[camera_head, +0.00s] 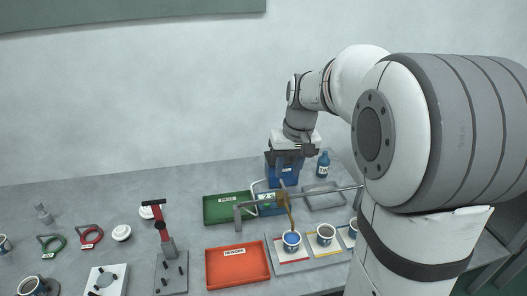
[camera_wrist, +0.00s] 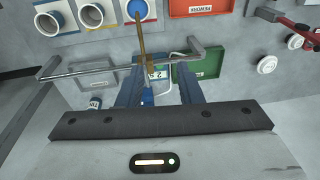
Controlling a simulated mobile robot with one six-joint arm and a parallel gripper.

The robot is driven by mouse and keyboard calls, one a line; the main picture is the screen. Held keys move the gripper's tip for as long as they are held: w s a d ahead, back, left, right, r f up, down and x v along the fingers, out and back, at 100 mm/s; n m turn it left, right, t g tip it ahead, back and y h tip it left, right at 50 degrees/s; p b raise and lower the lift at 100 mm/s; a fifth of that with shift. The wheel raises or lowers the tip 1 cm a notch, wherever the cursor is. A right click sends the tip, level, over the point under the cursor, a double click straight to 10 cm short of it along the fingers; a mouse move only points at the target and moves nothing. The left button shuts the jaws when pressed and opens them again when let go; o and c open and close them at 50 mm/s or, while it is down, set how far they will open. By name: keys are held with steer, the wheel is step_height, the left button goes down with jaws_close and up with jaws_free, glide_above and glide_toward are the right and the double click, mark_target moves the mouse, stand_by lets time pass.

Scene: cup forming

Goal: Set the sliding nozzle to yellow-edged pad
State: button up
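The brass sliding nozzle (camera_head: 290,212) hangs from a grey horizontal rail (camera_head: 330,190) with its tip over the left cup (camera_head: 292,243), which shows blue inside and stands on a red-edged pad. The yellow-edged pad (camera_head: 328,252) lies to its right under a white cup. In the wrist view the nozzle (camera_wrist: 144,42) reaches up toward the cup with blue inside (camera_wrist: 137,8). My gripper (camera_wrist: 160,84) has its two blue fingers apart with nothing held between them. In the head view my gripper (camera_head: 284,182) is behind the nozzle and rail, apart from the nozzle's arm.
A third cup (camera_head: 353,228) stands right of the yellow-edged pad, partly hidden by my arm. A green tray (camera_head: 213,215) and orange-red tray (camera_head: 238,280) lie left. A blue bottle (camera_head: 323,165) stands behind. A red-handled press (camera_head: 161,225) stands further left.

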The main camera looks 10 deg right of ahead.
steer(key=g+y, duration=0.1)
glide_toward(283, 183)
steer(key=shift+a+f+p, duration=0.25)
steer(key=shift+f, duration=1)
steer(key=shift+a+f+p, duration=0.25)
steer(key=shift+f, duration=1.05)
steer(key=shift+a+f+p, duration=0.25)
steer(key=shift+f, duration=1)
jaws_close()
